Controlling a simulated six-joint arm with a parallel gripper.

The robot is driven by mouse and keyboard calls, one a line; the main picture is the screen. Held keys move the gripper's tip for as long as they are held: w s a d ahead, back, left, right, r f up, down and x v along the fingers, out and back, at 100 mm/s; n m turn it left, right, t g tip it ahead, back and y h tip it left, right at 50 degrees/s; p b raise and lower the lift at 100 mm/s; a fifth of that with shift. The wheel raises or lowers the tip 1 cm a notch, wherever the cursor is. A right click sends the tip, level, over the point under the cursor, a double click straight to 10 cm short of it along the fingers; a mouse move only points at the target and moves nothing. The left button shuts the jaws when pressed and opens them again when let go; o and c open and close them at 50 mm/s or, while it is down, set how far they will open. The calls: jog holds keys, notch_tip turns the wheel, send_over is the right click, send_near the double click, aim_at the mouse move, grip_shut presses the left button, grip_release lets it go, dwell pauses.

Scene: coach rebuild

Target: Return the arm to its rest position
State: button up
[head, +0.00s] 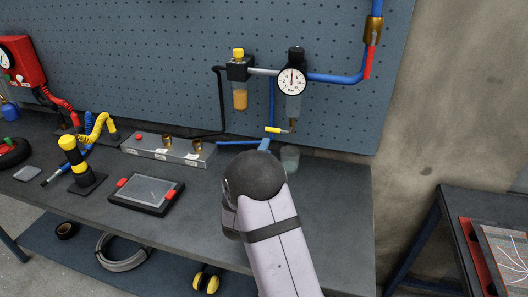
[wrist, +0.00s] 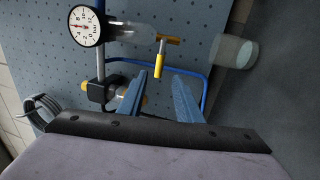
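My arm reaches up from the bottom of the head view toward the pegboard, over the right part of the workbench. My gripper (wrist: 161,77) shows two blue fingers with a gap between them, open and with nothing held. In the head view only a bit of blue finger (head: 264,145) shows past my dark wrist. Just beyond the fingertips is a drain valve with a yellow handle (wrist: 167,40), under the clear bowl of the regulator (head: 293,104). The handle also shows in the head view (head: 277,130). I cannot tell whether a finger touches it.
A round gauge (head: 292,80) and an oil-filled bowl (head: 240,98) hang on the pegboard (head: 160,60). A clear cup (head: 290,158) stands right of my gripper.

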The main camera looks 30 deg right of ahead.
jog(key=s+a+f+m+g+y, duration=0.1)
jog(key=a+f+y, duration=0.2)
jog(key=a+y, duration=0.1)
jog(key=s+a+f+m+g+y, duration=0.1)
jog(key=a+f+y, duration=0.2)
jog(key=a, duration=0.3)
jog(key=s+a+f+m+g+y+p, duration=0.1)
jog(key=a+f+y, duration=0.1)
jog(key=a+y, duration=0.3)
jog(key=shift+s+a+f+g, duration=0.25)
jog(key=shift+a+f+g, duration=0.15)
jog(key=shift+a, duration=0.1)
jog(key=s+a+f+m+g+y, duration=0.1)
jog(key=s, duration=0.2)
jog(key=s+a+f+g+y, duration=0.1)
jog(key=s+a+g, duration=0.1)
jog(key=s, duration=0.2)
jog(key=s+a+m+g, duration=0.1)
jog(key=s+a, duration=0.1)
jog(key=s, duration=0.1)
jog(key=shift+s+f+m+y+p, duration=0.3)
jog(key=shift+s+f+y+p, duration=0.05)
jog(key=shift+s+f+y, duration=0.05)
jog(key=s+m+g, duration=0.3)
jog(key=s+g, duration=0.3)
jog(key=s, duration=1)
jog(key=shift+s+a+f, duration=0.15)
jog(key=shift+s+a, duration=0.2)
jog(key=shift+s, duration=0.05)
